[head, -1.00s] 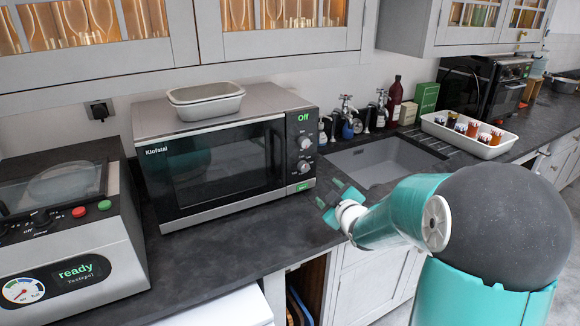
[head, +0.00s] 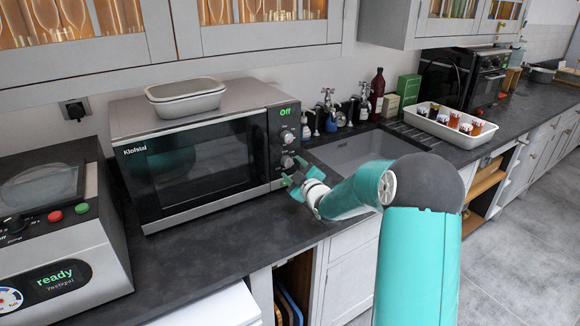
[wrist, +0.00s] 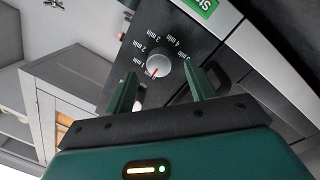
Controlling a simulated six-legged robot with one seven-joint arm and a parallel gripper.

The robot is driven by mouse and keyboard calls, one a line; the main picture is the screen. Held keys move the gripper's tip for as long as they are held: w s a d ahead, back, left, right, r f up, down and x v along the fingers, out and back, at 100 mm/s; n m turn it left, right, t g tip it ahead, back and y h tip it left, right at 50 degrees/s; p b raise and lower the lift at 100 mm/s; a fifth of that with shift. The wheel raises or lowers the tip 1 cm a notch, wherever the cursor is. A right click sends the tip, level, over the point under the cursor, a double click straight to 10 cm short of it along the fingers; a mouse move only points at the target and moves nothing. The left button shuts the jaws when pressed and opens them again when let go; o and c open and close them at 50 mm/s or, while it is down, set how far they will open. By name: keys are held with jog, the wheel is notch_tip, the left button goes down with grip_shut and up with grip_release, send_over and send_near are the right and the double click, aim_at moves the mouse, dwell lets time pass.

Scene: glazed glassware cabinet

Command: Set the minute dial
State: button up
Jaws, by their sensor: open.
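The minute dial (wrist: 158,65) is a round silver knob with a red mark, ringed by minute labels, in the wrist view. Its red mark sits by the "1 min" end of the scale; the exact setting is hard to read. In the head view it is the lower knob (head: 287,161) on the microwave's (head: 200,165) right-hand panel, below a second knob (head: 286,136). My gripper (wrist: 160,74) is open and empty, its fingers on either side of the dial in the picture. In the head view my gripper (head: 293,172) is close to the panel; contact cannot be told.
A green start button (wrist: 200,5) is near the dial. The microwave display (head: 285,112) reads "Off". A pale dish (head: 187,98) lies on top of the microwave. A machine reading "ready" (head: 62,277) stands left, a sink (head: 355,150) right. The counter in front is clear.

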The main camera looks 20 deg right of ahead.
aim_at(289, 164)
jog(key=shift+w+a, duration=0.15)
jog(key=shift+w, duration=1.35)
jog(key=c, duration=1)
jog(key=shift+o, duration=0.2)
